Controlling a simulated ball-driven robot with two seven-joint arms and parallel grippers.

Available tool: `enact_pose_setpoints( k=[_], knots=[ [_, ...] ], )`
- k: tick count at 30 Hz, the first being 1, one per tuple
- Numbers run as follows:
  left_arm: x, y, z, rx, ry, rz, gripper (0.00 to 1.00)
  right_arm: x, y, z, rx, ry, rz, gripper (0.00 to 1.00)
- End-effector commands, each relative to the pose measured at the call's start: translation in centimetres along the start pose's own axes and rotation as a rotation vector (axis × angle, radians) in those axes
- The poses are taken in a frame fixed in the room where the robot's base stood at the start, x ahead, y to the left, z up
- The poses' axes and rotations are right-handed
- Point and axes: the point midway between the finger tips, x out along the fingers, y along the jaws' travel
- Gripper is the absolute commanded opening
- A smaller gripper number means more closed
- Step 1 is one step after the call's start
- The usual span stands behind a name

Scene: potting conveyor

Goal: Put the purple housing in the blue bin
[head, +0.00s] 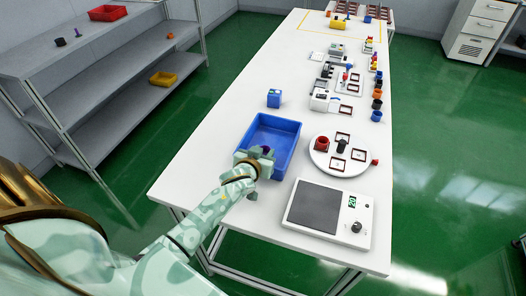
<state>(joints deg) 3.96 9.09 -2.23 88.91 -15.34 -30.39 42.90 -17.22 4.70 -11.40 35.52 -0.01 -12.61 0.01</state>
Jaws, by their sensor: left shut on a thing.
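The blue bin (288,126) is an open box on the white table, left of the turntable. The gripper hides the rest of the housing and part of the bin's near wall. I cannot tell how high the housing is above the bin floor. My right gripper is not in view.
A white scale (359,212) with a dark plate lies at the near right. A round white turntable (322,163) with a red and a black part stands right of the bin. A small blue block (274,98) stands behind the bin. Several parts line the table's right side.

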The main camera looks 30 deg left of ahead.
Motion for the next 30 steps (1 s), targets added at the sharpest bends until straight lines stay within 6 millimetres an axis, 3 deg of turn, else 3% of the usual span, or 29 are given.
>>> enact_pose_setpoints(
  k=[3,4,6,14,18,30],
  knots=[
    [0.0,0.0,0.1,0.000,0.001,0.000,0.13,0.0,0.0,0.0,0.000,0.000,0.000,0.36],
    [0.0,0.0,0.0,0.000,0.000,0.000,0.43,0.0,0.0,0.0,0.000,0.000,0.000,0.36],
    [0.0,0.0,0.0,0.000,0.001,0.000,0.56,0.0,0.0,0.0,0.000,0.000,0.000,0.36],
    [0.0,0.0,-0.1,0.000,0.001,0.000,0.56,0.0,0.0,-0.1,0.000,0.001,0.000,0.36],
    [-0.6,0.1,-1.5,0.000,0.004,0.002,0.56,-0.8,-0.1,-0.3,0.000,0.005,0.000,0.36],
    [-9.8,0.0,-1.3,-0.003,0.000,0.000,0.56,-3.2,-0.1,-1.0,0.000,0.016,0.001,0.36]
  ],
)
